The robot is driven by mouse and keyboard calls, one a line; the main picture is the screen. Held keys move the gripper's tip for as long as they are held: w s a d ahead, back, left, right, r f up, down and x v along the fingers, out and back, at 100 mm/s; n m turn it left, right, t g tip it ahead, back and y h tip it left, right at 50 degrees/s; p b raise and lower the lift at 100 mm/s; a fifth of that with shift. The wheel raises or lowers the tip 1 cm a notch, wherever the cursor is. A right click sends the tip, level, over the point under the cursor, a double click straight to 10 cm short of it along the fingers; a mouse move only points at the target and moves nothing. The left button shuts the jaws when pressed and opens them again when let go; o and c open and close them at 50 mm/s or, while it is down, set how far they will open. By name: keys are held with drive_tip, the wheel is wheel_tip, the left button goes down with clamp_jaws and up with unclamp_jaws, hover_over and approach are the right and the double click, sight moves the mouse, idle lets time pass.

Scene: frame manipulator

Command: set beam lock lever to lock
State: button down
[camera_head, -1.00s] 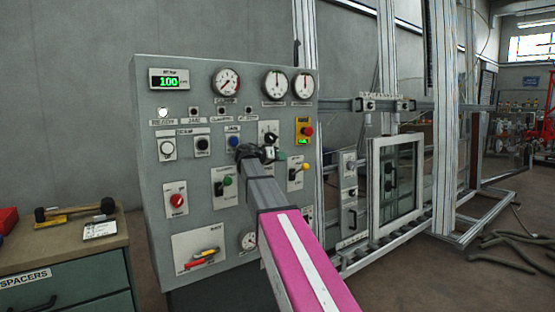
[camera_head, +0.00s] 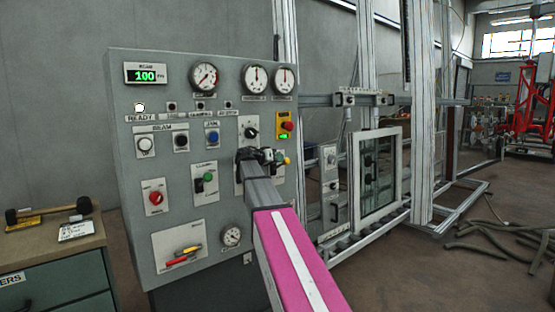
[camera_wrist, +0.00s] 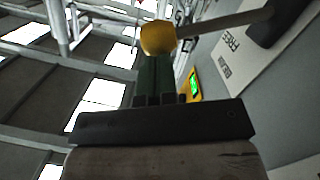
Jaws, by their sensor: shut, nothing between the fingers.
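The beam lock lever has a yellow ball knob (camera_head: 287,160) and sits on a white plate on the right side of the grey control panel. In the wrist view its yellow knob (camera_wrist: 157,38) is at the top, on a grey rod running right to a dark pivot. The plate (camera_wrist: 232,50) there reads "FREE", with another label partly legible. My gripper (camera_head: 274,156) is shut and empty, just left of the knob in the head view. In the wrist view my fingers (camera_wrist: 163,78) point at the knob, very close; I cannot tell if they touch. My gripper hides part of the plate.
The panel (camera_head: 122,170) carries gauges, several knobs and a black switch (camera_head: 252,132) above my gripper. A yellow box with a red button (camera_head: 288,125) is just above the lever. A metal frame with a window (camera_head: 377,175) stands right. A drawer cabinet (camera_head: 60,262) stands left.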

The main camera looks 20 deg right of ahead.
drive_tip(key=shift+s+f+m, duration=0.2)
drive_tip(key=shift+f+m, duration=0.05)
drive_tip(key=shift+m, duration=0.05)
drive_tip(key=shift+s+d+f+m, duration=0.1)
drive_tip(key=shift+s+f+m, duration=0.1)
drive_tip(key=shift+f+m, duration=0.1)
drive_tip(key=shift+s+d+f+m, duration=0.15)
drive_tip(key=shift+s+f+m, duration=0.25)
drive_tip(key=shift+f, duration=0.05)
wheel_tip(320, 180, down, 8)
drive_tip(key=s+m+t, duration=0.1)
drive_tip(key=m, duration=0.4)
drive_tip(key=shift+d+r+m+t+y, duration=0.25)
drive_tip(key=shift+m+t+y, duration=0.05)
drive_tip(key=shift+t+y, duration=0.1)
drive_tip(key=shift+s, duration=0.1)
